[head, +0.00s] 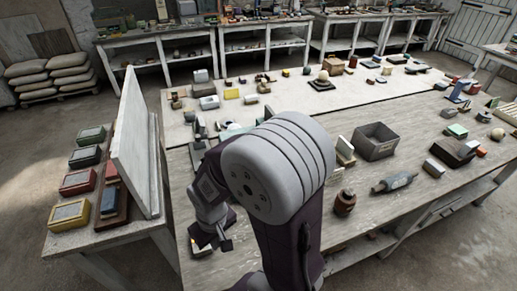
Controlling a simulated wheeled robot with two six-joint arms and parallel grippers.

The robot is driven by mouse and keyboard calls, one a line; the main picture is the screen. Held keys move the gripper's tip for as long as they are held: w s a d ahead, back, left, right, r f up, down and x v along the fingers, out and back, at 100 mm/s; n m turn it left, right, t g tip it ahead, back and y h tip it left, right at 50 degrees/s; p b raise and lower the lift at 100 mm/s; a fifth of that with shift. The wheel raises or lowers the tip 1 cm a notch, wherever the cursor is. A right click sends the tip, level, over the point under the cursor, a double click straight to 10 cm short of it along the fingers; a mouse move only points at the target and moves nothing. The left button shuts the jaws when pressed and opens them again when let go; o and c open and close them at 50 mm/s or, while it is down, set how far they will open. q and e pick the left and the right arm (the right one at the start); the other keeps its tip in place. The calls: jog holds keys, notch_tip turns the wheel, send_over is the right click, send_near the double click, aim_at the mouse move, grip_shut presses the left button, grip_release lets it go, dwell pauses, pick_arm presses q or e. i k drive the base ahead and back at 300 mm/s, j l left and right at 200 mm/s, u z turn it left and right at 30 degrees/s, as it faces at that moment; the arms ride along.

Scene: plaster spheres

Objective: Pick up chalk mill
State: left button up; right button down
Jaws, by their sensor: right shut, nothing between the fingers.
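My right arm rises through the middle of the head view and bends down to the left. Its right gripper (222,243) is shut and empty, low over the left end of the near wooden table (270,254). A small dark block (203,244) lies close by it. I cannot tell for certain which object is the chalk mill. A squat brown pot-like object (344,203) stands right of my arm, and a grey rounded object with a handle-like end (394,183) lies further right. The right arm hides part of the table. My left gripper is not in view.
An open grey box (375,141) stands right of my arm. A white board (137,143) leans upright on the left side table, beside several coloured boxes. Many small objects crowd the far half of the table. The near front strip is mostly clear.

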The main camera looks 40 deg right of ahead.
aim_at(343, 208)
jog(key=k+z, duration=0.1)
jog(key=z, duration=2.1)
jog(key=j+z, duration=0.15)
jog(key=z, duration=0.3)
